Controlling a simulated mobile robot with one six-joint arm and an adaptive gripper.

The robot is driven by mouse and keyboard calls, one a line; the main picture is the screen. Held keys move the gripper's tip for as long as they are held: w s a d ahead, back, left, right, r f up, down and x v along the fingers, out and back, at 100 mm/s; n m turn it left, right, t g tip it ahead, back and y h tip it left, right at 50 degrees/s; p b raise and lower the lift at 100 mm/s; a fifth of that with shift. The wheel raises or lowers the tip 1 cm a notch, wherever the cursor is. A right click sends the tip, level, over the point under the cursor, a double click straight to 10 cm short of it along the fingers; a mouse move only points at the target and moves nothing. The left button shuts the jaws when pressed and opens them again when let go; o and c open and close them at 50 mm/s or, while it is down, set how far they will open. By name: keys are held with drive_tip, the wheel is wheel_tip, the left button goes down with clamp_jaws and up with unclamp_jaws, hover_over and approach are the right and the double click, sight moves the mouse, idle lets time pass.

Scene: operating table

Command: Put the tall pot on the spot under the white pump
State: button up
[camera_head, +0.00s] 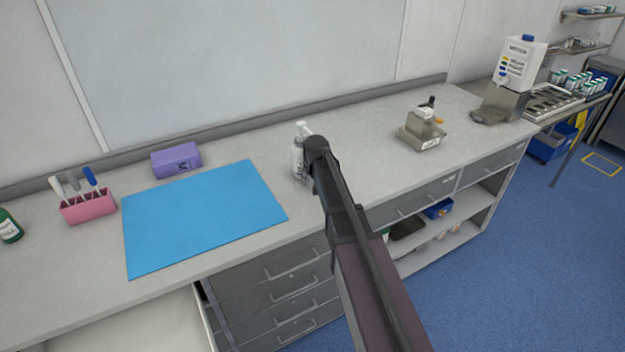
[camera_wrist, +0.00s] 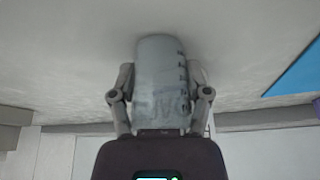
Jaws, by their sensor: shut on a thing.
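A tall pale container (camera_head: 297,158) with a white top stands upright at the end of my arm, right of the blue mat. In the wrist view the held container (camera_wrist: 160,85) is a grey-white cylinder with dark marks down one side. My gripper (camera_wrist: 160,78) is shut on it, one finger on each side. Its lower end is at or very near the counter; I cannot tell if it touches. My arm hides part of it in the head view. A white labelled tank (camera_head: 521,58) stands above a grey base (camera_head: 500,104) at the far right.
The blue mat (camera_head: 200,215) lies left of the container. A purple box (camera_head: 176,160) and a pink pen holder (camera_head: 88,207) are farther left. A small grey device (camera_head: 422,132) stands on the counter between the container and the tank. A metal tray (camera_head: 552,100) is beyond the tank.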

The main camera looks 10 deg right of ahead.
drive_tip(key=shift+f, duration=0.1)
drive_tip(key=o, duration=1.2)
drive_tip(key=shift+c, duration=0.2)
drive_tip(key=p+v, duration=1.1)
drive_tip(key=v, duration=0.1)
idle(0.5)
drive_tip(key=s+f+g, duration=0.1)
drive_tip(key=s+g, duration=0.3)
drive_tip(key=s, duration=2)
drive_tip(key=shift+s+d+n+g, duration=0.2)
drive_tip(key=shift+n+g, duration=0.1)
